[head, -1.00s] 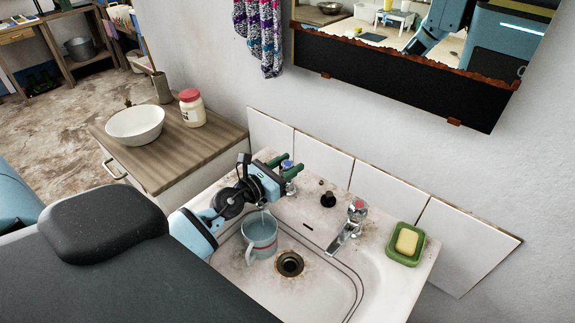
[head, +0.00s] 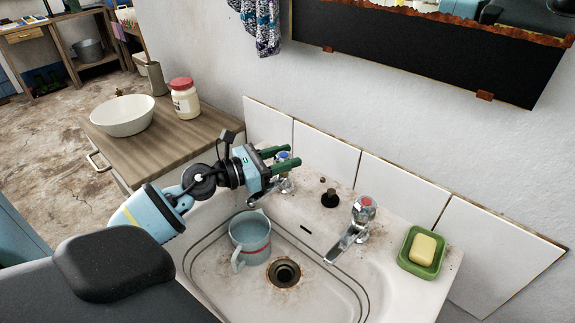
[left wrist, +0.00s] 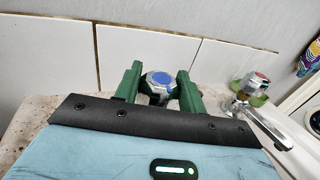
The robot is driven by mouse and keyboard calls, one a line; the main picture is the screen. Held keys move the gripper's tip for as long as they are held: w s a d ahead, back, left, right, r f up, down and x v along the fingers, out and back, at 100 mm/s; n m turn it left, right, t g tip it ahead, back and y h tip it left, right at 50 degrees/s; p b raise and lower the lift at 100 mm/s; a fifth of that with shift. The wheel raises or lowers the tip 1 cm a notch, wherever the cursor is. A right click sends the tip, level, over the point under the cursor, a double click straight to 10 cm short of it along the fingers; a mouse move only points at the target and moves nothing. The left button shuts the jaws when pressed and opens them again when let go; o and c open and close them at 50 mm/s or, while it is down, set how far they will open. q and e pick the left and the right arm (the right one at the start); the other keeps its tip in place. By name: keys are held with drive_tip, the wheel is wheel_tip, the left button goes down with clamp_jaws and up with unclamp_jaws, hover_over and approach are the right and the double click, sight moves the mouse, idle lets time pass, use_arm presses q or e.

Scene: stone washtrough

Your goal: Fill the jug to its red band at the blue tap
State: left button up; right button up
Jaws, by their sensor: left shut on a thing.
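The pale blue jug (head: 248,231) stands upright in the basin, with its red band (head: 257,249) around its side and its handle toward me. The blue tap (head: 283,157) is at the back left of the washtrough, and its spout reaches over the jug. My left gripper (head: 291,158) is shut on the blue tap's knob, with the green fingers on either side of it. In the left wrist view the blue-capped knob (left wrist: 160,80) sits between the fingers. I cannot tell the water level in the jug. My right gripper is not in view.
The red-capped tap (head: 362,212) stands right of the blue one. A black plug (head: 330,198) sits between them. The drain (head: 284,272) is right of the jug. A green dish (head: 412,267) with yellow soap is at the right. A bowl (head: 122,115) and jar (head: 185,100) stand on the cabinet.

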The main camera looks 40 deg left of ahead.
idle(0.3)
use_arm(q)
drive_tip(key=o, duration=1)
drive_tip(key=shift+s, duration=0.1)
drive_tip(key=shift+s+a+f, duration=0.15)
drive_tip(key=shift+s+a, duration=0.05)
drive_tip(key=shift+s, duration=0.1)
drive_tip(key=b+v, duration=0.1)
drive_tip(key=v, duration=0.4)
drive_tip(key=shift+s+a+b, duration=0.1)
drive_tip(key=shift+s+b, duration=0.1)
drive_tip(key=shift+b, duration=0.2)
drive_tip(key=shift+s+a, duration=0.35)
drive_tip(key=shift+s, duration=0.3)
